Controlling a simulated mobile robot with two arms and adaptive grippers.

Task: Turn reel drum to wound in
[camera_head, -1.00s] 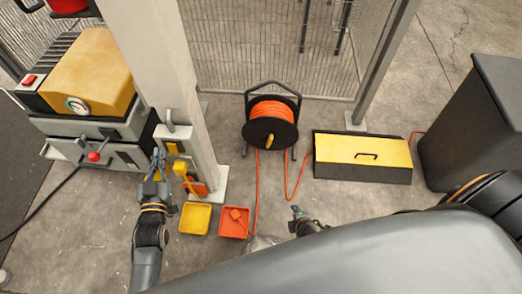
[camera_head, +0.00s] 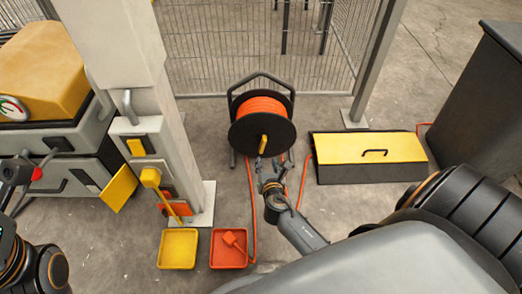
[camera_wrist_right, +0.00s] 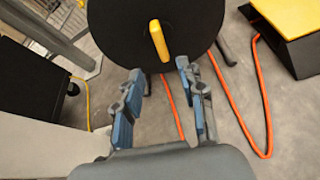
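The cable reel (camera_head: 262,103) stands on the floor in front of the fence, with orange cable wound on its black drum. A yellow crank handle (camera_head: 263,146) sticks out from the drum face, below its centre. My right gripper (camera_head: 268,162) is just below the handle. In the right wrist view, the fingers of my right gripper (camera_wrist_right: 160,70) are spread and empty, with the handle (camera_wrist_right: 160,40) just ahead of the gap between them. Part of my left arm shows at the left edge; its gripper (camera_head: 38,160) seems to be by the machine's red knob, fingers unclear.
Orange cable (camera_head: 253,215) runs down from the reel along the floor. A yellow-lidded box (camera_head: 368,149) is to the right of the reel. A yellow tray (camera_head: 178,249) and an orange tray (camera_head: 230,249) lie near a pillar (camera_head: 120,50). A dark bin stands far right.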

